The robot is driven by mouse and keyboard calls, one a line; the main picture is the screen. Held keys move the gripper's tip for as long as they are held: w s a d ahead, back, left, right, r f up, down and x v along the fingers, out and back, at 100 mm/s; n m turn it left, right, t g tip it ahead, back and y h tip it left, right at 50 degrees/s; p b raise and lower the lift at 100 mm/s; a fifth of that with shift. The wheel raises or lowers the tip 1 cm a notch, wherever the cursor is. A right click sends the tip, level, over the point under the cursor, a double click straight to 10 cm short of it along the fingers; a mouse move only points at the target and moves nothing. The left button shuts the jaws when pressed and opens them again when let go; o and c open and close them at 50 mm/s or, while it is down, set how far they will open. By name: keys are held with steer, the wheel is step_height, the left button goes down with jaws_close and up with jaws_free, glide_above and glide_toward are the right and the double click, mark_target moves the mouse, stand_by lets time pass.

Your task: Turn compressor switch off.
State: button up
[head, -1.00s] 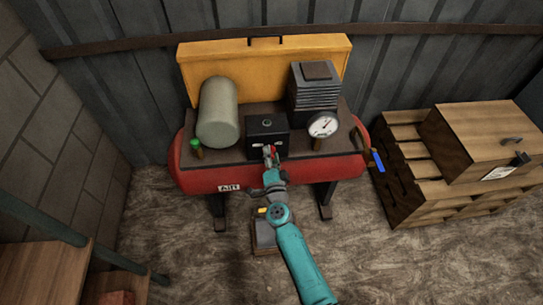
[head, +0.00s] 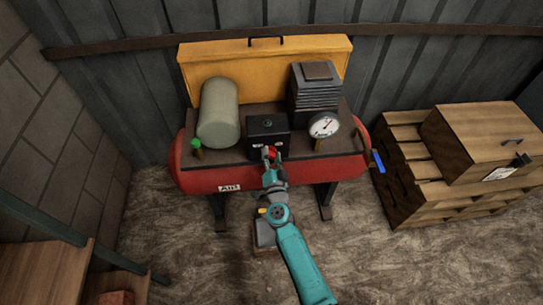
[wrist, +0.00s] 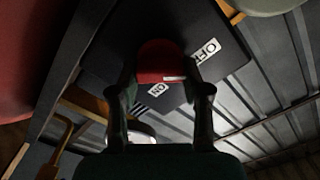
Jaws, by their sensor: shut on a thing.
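The compressor has a red tank (head: 200,181) with a black switch box (head: 267,126) at the middle of its top plate. A red switch knob (wrist: 158,62) with a white mark is on the box face in the wrist view. An OFF label (wrist: 207,51) and an ON label (wrist: 157,91) are beside it. The white mark lies between the two labels, nearer ON. My gripper (wrist: 165,86) has one finger on each side of the knob and is shut on it. In the head view my gripper (head: 271,160) is at the box's front and covers most of the knob.
A grey cylinder (head: 219,112), a finned block (head: 314,95) and a gauge (head: 324,125) stand on the compressor. A yellow panel (head: 235,63) is behind it. A blue-handled valve (head: 378,161) sticks out at the right. Pallets with a wooden box (head: 470,145) are at right.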

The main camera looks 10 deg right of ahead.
steer(key=o, duration=1.2)
steer(key=shift+c, duration=0.2)
steer(key=s, duration=1.2)
